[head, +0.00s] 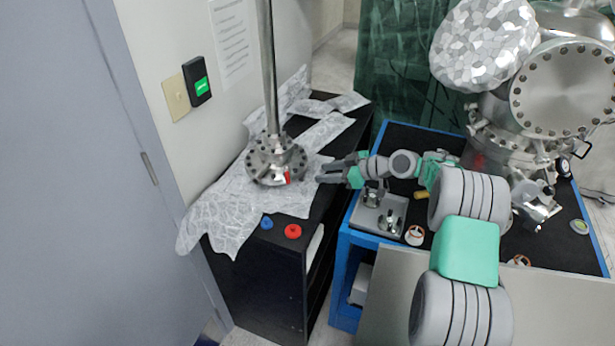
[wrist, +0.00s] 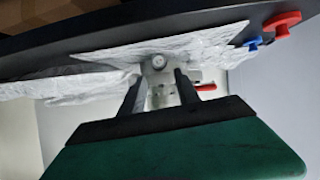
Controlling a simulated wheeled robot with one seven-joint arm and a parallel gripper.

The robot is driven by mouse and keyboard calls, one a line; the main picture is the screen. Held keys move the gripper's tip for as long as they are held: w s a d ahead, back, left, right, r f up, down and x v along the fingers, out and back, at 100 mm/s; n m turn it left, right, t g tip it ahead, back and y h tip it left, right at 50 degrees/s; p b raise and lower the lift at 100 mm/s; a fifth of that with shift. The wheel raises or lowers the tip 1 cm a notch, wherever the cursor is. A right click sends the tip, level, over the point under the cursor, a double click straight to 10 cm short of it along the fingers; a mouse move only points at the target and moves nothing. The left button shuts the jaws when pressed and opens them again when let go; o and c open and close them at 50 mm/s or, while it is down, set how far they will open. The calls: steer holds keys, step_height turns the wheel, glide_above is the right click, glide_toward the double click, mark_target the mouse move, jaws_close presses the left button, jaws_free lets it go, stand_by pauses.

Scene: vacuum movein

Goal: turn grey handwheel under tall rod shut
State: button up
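The tall rod (head: 268,70) rises from a silver flanged fitting (head: 270,158) on the black cabinet at the left. A small red part (head: 287,177) shows low on the fitting; a red part (wrist: 206,88) also shows in the wrist view. The grey handwheel (wrist: 158,62) appears in the wrist view as a small round disc, just beyond and between my fingertips. I cannot make it out clearly in the head view. My gripper (head: 322,171) is right of the fitting, pointing at it. In the wrist view my gripper (wrist: 160,83) has its fingers apart with nothing between them.
Crumpled foil (head: 225,205) lies around the fitting. A blue knob (head: 266,222) and a red knob (head: 293,231) sit near the cabinet's front edge. A blue-framed cart (head: 350,238) with vacuum parts stands close on the right. The wall is behind the rod.

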mark_target(304, 176)
steer(key=shift+w+f+n+y, duration=0.15)
steer(key=shift+f+n+y, duration=0.3)
steer(key=shift+f, duration=0.3)
steer(key=p+x, duration=0.2)
steer(key=x, duration=0.5)
steer(key=shift+w+a+f, duration=0.1)
steer(key=shift+a+f, duration=0.05)
steer(key=shift+a, duration=0.2)
jaws_close()
